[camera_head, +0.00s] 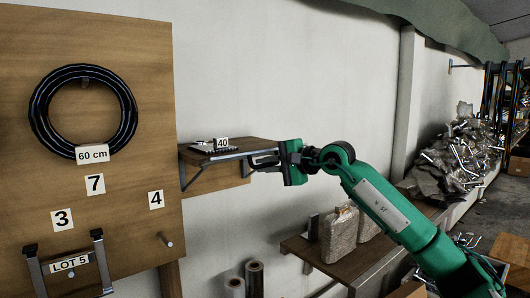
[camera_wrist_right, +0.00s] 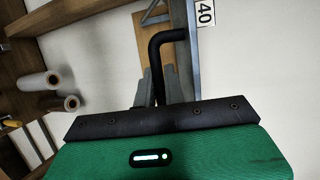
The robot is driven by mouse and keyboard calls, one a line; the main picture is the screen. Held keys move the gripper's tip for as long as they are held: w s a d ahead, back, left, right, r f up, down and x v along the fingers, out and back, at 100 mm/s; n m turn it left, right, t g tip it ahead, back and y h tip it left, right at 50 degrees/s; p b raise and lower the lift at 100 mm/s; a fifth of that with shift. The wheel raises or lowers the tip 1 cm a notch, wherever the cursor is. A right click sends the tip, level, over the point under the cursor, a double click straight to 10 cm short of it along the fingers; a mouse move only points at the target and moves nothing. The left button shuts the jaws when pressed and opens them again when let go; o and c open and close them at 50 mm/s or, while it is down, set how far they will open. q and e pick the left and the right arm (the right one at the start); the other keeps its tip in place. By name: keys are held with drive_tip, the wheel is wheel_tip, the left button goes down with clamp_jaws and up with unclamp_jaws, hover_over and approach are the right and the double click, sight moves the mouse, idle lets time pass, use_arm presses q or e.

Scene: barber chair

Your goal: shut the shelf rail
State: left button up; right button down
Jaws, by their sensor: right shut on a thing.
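The wall shelf (camera_head: 228,147) is a wooden board on metal brackets, with a grey metal rail (camera_head: 225,157) along its front edge. The rail also shows in the right wrist view (camera_wrist_right: 195,75) as a long grey bar. A black bent handle (camera_wrist_right: 168,37) joins the rail at its side. My green right gripper (camera_head: 262,164) is at the right end of the shelf. In the right wrist view its grey fingers (camera_wrist_right: 155,88) are shut on the straight part of the handle. In the head view the grip is small and partly hidden. My left gripper is not in view.
A wooden board with a black hose coil (camera_head: 40,110) and number tags stands at left. A lower bench (camera_head: 345,262) holds wrapped bags (camera_head: 340,235) below my right arm. Rolls (camera_head: 255,278) stand beneath the shelf. Scrap is heaped (camera_head: 455,160) at right.

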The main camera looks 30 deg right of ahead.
wheel_tip(320, 180, up, 4)
drive_tip(key=m+g+h+p, duration=0.1)
drive_tip(key=g+p, duration=0.4)
drive_tip(key=p, duration=0.4)
drive_tip(key=shift+p, duration=0.4)
drive_tip(key=shift+w+r+m+g+h, duration=0.15)
drive_tip(key=shift+m+g+h, duration=0.15)
drive_tip(key=shift+g, duration=0.3)
drive_tip(key=shift+w+r+g+p, duration=0.2)
drive_tip(key=shift+g+p, duration=0.3)
drive_tip(key=shift+g, duration=0.4)
drive_tip(key=shift+w+r+m+g+h, duration=0.2)
drive_tip(key=shift+w+r+m+g, duration=0.15)
drive_tip(key=shift+g, duration=0.7)
drive_tip(key=shift+w+r+m+g+h, duration=0.2)
drive_tip(key=shift+w+r+m+g, duration=0.1)
drive_tip(key=shift+g, duration=0.75)
drive_tip(key=c, duration=1.8)
unclamp_jaws()
drive_tip(key=shift+w+a, duration=0.1)
